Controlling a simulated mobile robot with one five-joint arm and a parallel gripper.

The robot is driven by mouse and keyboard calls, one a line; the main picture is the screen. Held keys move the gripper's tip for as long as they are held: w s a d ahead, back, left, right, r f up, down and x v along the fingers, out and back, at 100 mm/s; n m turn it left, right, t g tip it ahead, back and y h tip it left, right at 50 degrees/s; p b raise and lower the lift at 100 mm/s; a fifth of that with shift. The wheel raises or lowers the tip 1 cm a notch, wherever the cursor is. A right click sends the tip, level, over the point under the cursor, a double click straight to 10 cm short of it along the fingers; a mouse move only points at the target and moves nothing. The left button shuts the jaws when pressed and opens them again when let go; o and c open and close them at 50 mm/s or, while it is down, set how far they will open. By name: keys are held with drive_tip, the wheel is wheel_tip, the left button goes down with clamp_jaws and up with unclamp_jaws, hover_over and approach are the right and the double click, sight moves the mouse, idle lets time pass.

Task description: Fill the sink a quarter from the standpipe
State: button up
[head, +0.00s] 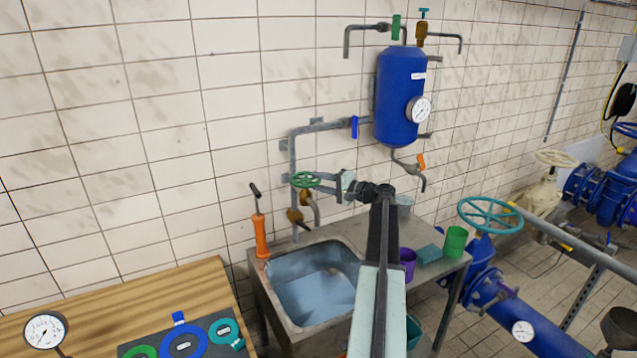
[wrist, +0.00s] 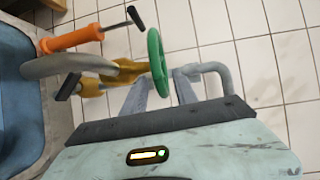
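The steel sink (head: 335,248) is set in the bench against the wall, and its basin looks bluish. I cannot tell the water level. The standpipe (head: 293,160) runs down the tiled wall to a brass tap and a grey spout over the sink. Its green handwheel (head: 305,180) shows nearly edge-on in the wrist view (wrist: 157,62). My gripper (head: 346,186) is just right of the handwheel. In the wrist view its fingers (wrist: 160,95) stand apart, with the wheel's near rim at the gap between them. Contact is unclear. No stream shows from the spout (wrist: 62,66).
An orange hand pump (head: 262,238) stands at the sink's back left corner. A purple cup (head: 407,264), a teal block (head: 429,253) and a green cup (head: 455,242) stand right of my arm. A blue tank (head: 399,95) hangs above. A wooden table (head: 190,285) is at front left.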

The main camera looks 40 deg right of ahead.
drive_tip(key=v, duration=0.7)
drive_tip(key=shift+s, duration=0.25)
drive_tip(key=shift+d, duration=0.1)
idle(7.0)
